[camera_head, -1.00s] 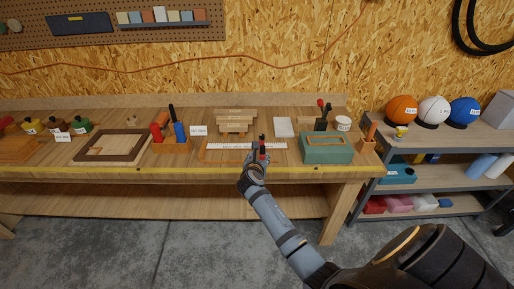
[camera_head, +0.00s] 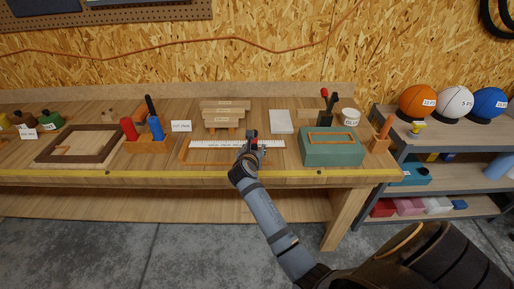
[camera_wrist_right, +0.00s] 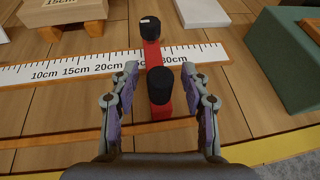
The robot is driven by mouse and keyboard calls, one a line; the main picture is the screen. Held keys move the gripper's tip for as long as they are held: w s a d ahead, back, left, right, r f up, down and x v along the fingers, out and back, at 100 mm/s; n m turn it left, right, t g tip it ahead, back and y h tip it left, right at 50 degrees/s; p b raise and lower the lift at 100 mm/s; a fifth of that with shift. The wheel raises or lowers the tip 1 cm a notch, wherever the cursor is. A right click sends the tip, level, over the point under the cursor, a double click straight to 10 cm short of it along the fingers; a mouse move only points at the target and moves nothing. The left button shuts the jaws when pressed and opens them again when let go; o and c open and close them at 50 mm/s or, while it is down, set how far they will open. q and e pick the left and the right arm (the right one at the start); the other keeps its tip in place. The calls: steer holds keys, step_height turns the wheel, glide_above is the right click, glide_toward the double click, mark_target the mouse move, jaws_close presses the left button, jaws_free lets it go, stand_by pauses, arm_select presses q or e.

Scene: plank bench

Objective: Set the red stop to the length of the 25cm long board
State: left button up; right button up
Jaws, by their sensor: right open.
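The red stop (camera_wrist_right: 152,55) has two black knobs and lies across the white ruler (camera_wrist_right: 50,72) in the right wrist view. It sits between the 20cm and 30cm labels and covers the marking there. My right gripper (camera_wrist_right: 159,75) is open, with one finger on each side of the stop's near knob and a gap on both sides. In the head view my right gripper (camera_head: 248,152) is at the ruler (camera_head: 215,144), partly hiding the stop (camera_head: 254,141). My left gripper is out of view.
A teal box (camera_head: 332,153) stands right of the ruler. A tool holder (camera_head: 148,145) with red and blue handles stands to the left. A white block (camera_head: 281,121) lies behind. A yellow tape (camera_head: 120,177) runs along the bench's front edge.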

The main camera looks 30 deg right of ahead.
steer(key=shift+r, duration=0.1)
jaws_close()
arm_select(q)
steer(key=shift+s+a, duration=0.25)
arm_select(e)
steer(key=shift+r+p, duration=0.15)
steer(key=shift+p, duration=0.25)
steer(key=shift+a+r+p, duration=0.1)
steer(key=shift+a+p, duration=0.1)
steer(key=shift+p, duration=0.8)
steer(key=shift+w+f, duration=0.1)
steer(key=shift+f, duration=0.2)
jaws_free()
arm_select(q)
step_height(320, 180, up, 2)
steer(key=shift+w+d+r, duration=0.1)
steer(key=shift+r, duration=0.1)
